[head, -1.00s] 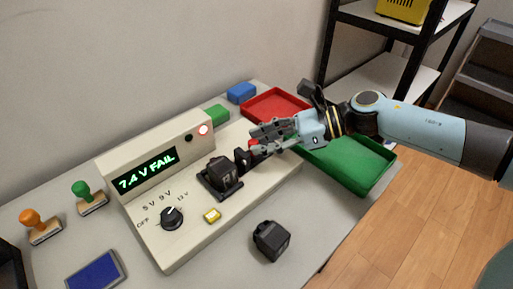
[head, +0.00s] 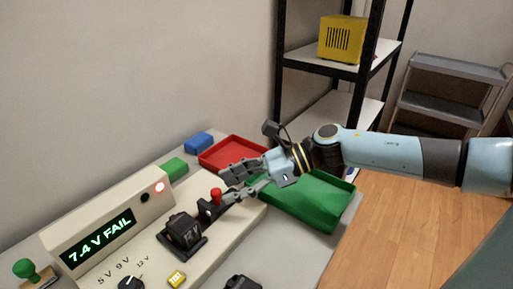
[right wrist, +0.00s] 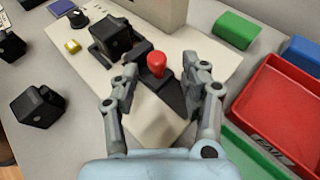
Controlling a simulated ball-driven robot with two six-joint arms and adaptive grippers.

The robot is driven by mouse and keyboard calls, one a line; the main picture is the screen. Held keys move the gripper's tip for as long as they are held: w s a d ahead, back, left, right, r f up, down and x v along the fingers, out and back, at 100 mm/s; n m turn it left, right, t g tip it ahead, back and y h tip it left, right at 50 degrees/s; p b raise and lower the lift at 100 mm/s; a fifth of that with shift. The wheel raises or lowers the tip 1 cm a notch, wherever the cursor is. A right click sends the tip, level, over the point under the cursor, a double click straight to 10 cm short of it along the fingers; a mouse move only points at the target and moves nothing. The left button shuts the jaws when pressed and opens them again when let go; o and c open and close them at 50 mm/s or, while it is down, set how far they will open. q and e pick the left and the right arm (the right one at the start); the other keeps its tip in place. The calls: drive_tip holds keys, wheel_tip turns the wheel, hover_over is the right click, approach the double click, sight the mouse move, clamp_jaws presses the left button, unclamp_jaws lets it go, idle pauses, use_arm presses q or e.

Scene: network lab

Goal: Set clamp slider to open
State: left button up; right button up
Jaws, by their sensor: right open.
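The clamp slider's red knob (head: 216,194) stands upright on the beige test unit, beside the black fixture holding a black adapter (head: 183,229). In the right wrist view the red knob (right wrist: 156,63) shows between and just ahead of the fingertips, with a gap on each side. My right gripper (head: 227,187) is open and empty, with its fingers pointing left at the knob. It also shows in the right wrist view (right wrist: 160,75). Contact with the knob cannot be made out. The display (head: 97,235) reads "7.4 V FAIL". My left gripper is out of view.
A green tray (head: 325,218) lies under my right forearm, and a red tray (head: 262,150) lies behind. A blue block (head: 198,143) and a green block (head: 173,168) sit behind the unit. A loose black adapter (right wrist: 38,106) lies in front. A shelf (head: 335,70) stands behind.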

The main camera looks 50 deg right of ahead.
drive_tip(key=v, duration=1)
drive_tip(key=shift+d, duration=0.2)
drive_tip(key=shift+s+r, duration=0.1)
drive_tip(key=shift+s, duration=0.05)
